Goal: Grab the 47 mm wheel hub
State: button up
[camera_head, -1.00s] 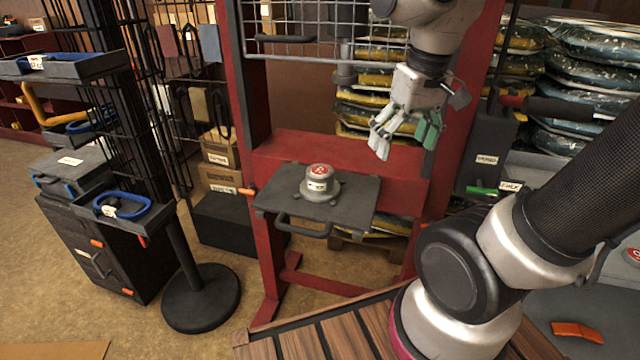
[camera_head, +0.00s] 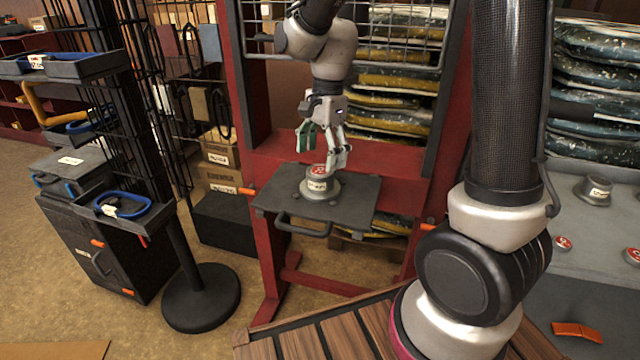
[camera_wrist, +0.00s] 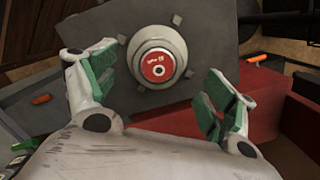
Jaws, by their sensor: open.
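A grey stepped wheel hub with a red top label (camera_head: 318,184) stands upright on the dark grey lift plate (camera_head: 268,199) of the red frame. In the wrist view the hub (camera_wrist: 158,57) shows from above, its red label facing me; the size print is too small to read surely. My gripper (camera_head: 322,168) is above the hub, close to its top. Its green-padded fingers are spread and empty. In the wrist view my gripper (camera_wrist: 160,95) has one finger at each side, with the hub beyond and between them. I cannot tell whether any finger touches it.
The red lift frame (camera_head: 258,160) rises around the plate, with a wire grid (camera_head: 395,35) behind my arm. Another grey hub (camera_head: 593,190) stands on the grey surface at right. A black rack with blue-rimmed trays (camera_head: 122,205) is at left. Stacked bags (camera_head: 590,90) are behind.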

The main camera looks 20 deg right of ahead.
aim_at(320, 170)
jog(key=f, duration=0.6)
jog(key=shift+s+a, duration=0.15)
jog(key=shift+s, duration=0.05)
jog(key=shift+c, duration=0.2)
jog(key=shift+r, duration=0.1)
jog(key=c, duration=1.7)
